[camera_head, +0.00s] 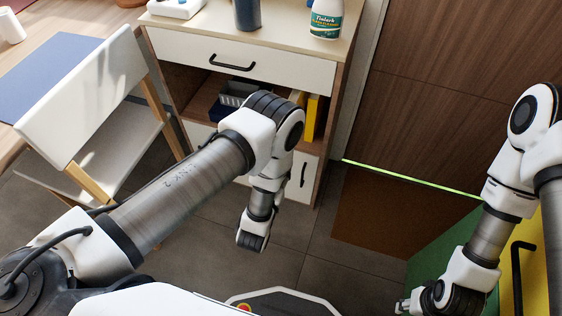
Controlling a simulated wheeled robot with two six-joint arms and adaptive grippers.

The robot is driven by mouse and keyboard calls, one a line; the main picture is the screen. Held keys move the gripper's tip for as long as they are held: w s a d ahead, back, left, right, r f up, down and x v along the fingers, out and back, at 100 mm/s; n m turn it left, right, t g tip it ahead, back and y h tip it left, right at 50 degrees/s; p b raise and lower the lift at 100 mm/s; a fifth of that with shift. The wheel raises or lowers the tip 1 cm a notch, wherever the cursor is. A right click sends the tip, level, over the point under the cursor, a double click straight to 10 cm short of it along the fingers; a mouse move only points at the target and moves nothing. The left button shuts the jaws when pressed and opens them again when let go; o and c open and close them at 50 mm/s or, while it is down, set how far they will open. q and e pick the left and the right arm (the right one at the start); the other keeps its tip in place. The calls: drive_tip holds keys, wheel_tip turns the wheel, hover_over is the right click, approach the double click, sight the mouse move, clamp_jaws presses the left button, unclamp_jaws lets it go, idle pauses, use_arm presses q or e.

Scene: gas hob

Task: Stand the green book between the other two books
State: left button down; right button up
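A yellow upright book (312,118) stands at the right end of the cabinet's open shelf. A narrow yellowish edge (298,97) shows just left of it, partly behind my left arm; I cannot tell whether it is a second book. I cannot make out a green book. My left arm reaches in front of the shelf and its wrist points down; its fingers do not show. My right gripper (404,306) is at the lower right edge, small and partly cut off, well away from the shelf. I cannot tell whether it is open or shut.
The wooden cabinet (325,75) has a white drawer (240,62) above the shelf. A grey basket (238,93) sits on the shelf. A spray bottle (326,20) and dark container (247,14) stand on top. A white chair (85,95) is left. A green panel (428,250) and yellow door (530,260) are right.

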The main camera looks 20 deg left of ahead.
use_arm(q)
drive_tip(key=shift+w+d, duration=0.1)
drive_tip(key=shift+w, duration=0.3)
drive_tip(key=shift+w+d+f+b, duration=0.1)
drive_tip(key=shift+w+f+b, duration=0.1)
drive_tip(key=shift+w+b, duration=2.25)
drive_tip(key=shift+w+d+f+b, duration=0.2)
drive_tip(key=shift+w+b, duration=1)
drive_tip(key=shift+w, duration=2.4)
drive_tip(key=shift+w+d+f+b, duration=0.1)
drive_tip(key=shift+w+f+b, duration=0.1)
drive_tip(key=shift+w+b, duration=2.25)
drive_tip(key=shift+w+f+p, duration=0.3)
drive_tip(key=shift+w+p, duration=0.25)
drive_tip(key=c, duration=0.8)
unclamp_jaws()
drive_tip(key=shift+a, duration=0.1)
